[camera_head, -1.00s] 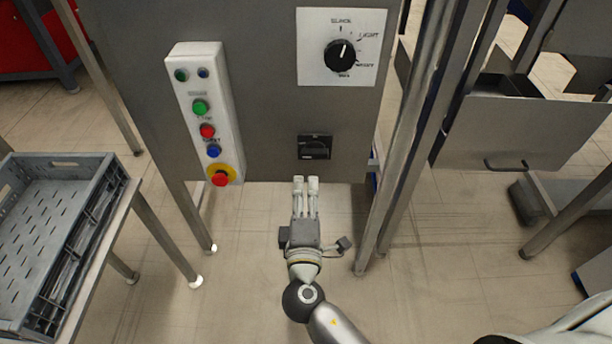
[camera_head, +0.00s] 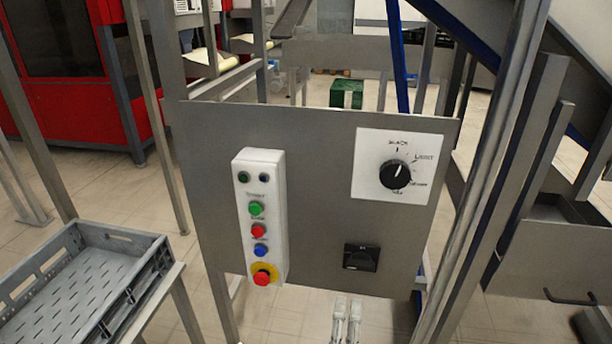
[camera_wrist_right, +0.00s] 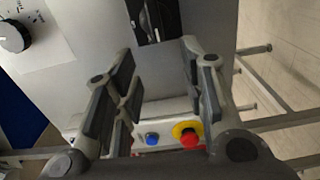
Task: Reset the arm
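My right gripper (camera_head: 346,318) shows at the bottom edge of the head view, below the grey control panel (camera_head: 325,150) and under its black switch (camera_head: 361,257). Only its two pale fingers show there. In the right wrist view the gripper (camera_wrist_right: 160,75) is open, with nothing between its fingers. The black switch (camera_wrist_right: 153,22) shows beyond the fingertips, apart from them as far as I can tell. My left gripper is not in view.
The panel carries a black dial (camera_head: 395,175) and a white button box (camera_head: 263,215) with a red emergency stop (camera_head: 262,277). A grey crate (camera_head: 150,262) stands at left. Metal posts (camera_head: 490,190) rise at right. A green box (camera_head: 346,94) lies behind.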

